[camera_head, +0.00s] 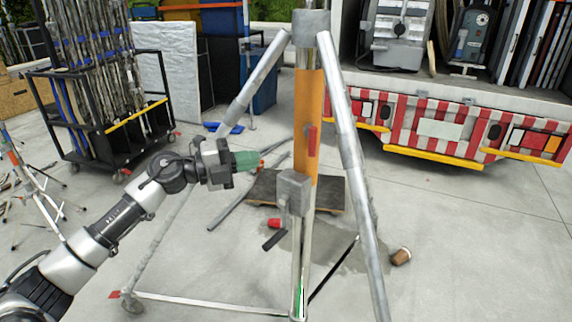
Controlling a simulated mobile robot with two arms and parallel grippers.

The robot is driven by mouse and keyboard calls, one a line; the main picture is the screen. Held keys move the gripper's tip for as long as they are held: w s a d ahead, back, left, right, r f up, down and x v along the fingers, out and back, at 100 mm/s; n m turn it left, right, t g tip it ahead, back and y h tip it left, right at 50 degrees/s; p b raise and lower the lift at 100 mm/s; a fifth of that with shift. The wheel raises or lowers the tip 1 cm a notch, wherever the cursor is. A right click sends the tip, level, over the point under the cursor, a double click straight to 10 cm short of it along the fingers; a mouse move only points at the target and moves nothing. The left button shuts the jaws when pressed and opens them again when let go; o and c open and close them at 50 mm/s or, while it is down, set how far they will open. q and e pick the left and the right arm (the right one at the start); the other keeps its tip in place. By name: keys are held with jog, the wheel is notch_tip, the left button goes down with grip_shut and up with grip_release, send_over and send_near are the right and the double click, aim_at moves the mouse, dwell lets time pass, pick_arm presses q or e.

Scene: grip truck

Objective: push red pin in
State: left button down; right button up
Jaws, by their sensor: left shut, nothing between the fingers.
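A metal tripod stand with an orange tube (306,125) stands in the middle of the view. A red piece (311,141), upright and narrow, sits on the front of the orange tube; it looks like the red pin, but I cannot tell how deep it sits. My left gripper (258,161) comes in from the left, shut and empty, with green fingers pointing right. It is left of the tube and a little lower than the red piece, apart from it in the picture. My right gripper is not in view.
A grey crank box (293,191) is on the stand below the red piece. The stand's right leg (352,150) slants down beside the tube. A cup (401,257) lies on the floor. A truck (440,128) and a pole cart (100,130) stand behind.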

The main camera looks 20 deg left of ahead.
aim_at(312, 142)
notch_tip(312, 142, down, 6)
jog(key=b, duration=0.4)
pick_arm(q)
jog(key=w+a+p+x, duration=0.1)
jog(key=p+x, duration=0.3)
jog(key=x, duration=0.8)
jog(key=shift+w, duration=0.5)
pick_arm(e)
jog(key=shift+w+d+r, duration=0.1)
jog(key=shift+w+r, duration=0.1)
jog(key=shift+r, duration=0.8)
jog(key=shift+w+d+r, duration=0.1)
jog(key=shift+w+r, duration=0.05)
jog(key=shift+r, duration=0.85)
pick_arm(q)
jog(key=shift+a, duration=0.1)
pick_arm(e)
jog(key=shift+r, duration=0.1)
pick_arm(q)
jog(key=shift+w+r+p, duration=0.15)
jog(key=shift+w+p, duration=0.15)
jog(key=shift+p, duration=0.1)
jog(key=shift+w+a, duration=0.4)
jog(key=shift+w, duration=0.1)
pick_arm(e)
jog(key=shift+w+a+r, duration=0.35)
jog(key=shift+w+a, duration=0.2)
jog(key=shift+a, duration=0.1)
pick_arm(q)
jog(key=shift+f, duration=0.25)
